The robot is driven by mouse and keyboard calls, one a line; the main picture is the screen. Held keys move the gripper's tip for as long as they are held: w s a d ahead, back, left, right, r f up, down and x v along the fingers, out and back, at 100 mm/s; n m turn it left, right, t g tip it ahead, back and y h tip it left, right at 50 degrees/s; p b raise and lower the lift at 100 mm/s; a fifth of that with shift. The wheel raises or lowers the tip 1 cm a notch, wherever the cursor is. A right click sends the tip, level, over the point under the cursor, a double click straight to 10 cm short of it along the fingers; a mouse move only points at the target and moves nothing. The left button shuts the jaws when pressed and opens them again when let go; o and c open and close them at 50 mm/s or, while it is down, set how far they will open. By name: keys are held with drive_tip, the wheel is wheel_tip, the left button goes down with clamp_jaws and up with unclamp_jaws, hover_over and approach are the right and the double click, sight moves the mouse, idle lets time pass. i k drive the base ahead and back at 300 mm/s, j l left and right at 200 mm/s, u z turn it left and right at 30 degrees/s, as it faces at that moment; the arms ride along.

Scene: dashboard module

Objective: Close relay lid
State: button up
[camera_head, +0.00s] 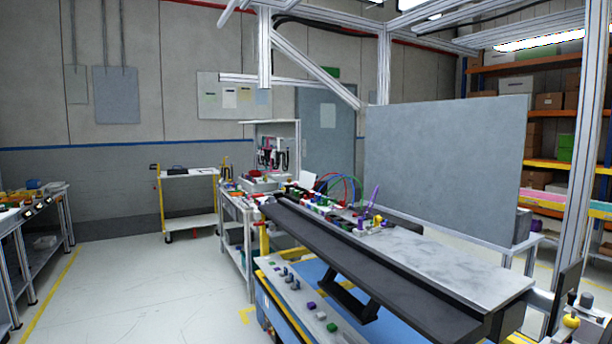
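A long dark dashboard module (375,262) runs diagonally across the workstation from middle to lower right. Small coloured parts (345,217) are crowded at its far left end, with red, green and blue wires (340,185) looping above them. The relay and its lid must be small at this distance; I cannot pick them out or tell how the lid stands. My gripper is not in view.
A grey worktop (460,262) lies behind the module, with a large grey panel (440,165) standing beyond. A lower shelf (305,300) with small coloured blocks runs along the front. A cart (188,172) stands at the back. The floor (150,290) at left is clear.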

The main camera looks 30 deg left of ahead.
sight(307, 180)
drive_tip(key=i+j, duration=0.15)
drive_tip(key=j, duration=0.4)
drive_tip(key=i+j, duration=0.15)
drive_tip(key=j, duration=0.4)
drive_tip(key=i+j, duration=0.2)
drive_tip(key=j, duration=0.3)
drive_tip(key=i+j, duration=0.15)
drive_tip(key=j, duration=0.4)
drive_tip(key=i+j, duration=0.15)
drive_tip(key=j, duration=0.4)
drive_tip(key=i+j, duration=0.15)
drive_tip(key=j, duration=0.4)
drive_tip(key=i+j, duration=0.2)
drive_tip(key=j, duration=0.35)
drive_tip(key=i+j, duration=0.15)
drive_tip(key=j, duration=0.4)
drive_tip(key=u, duration=0.05)
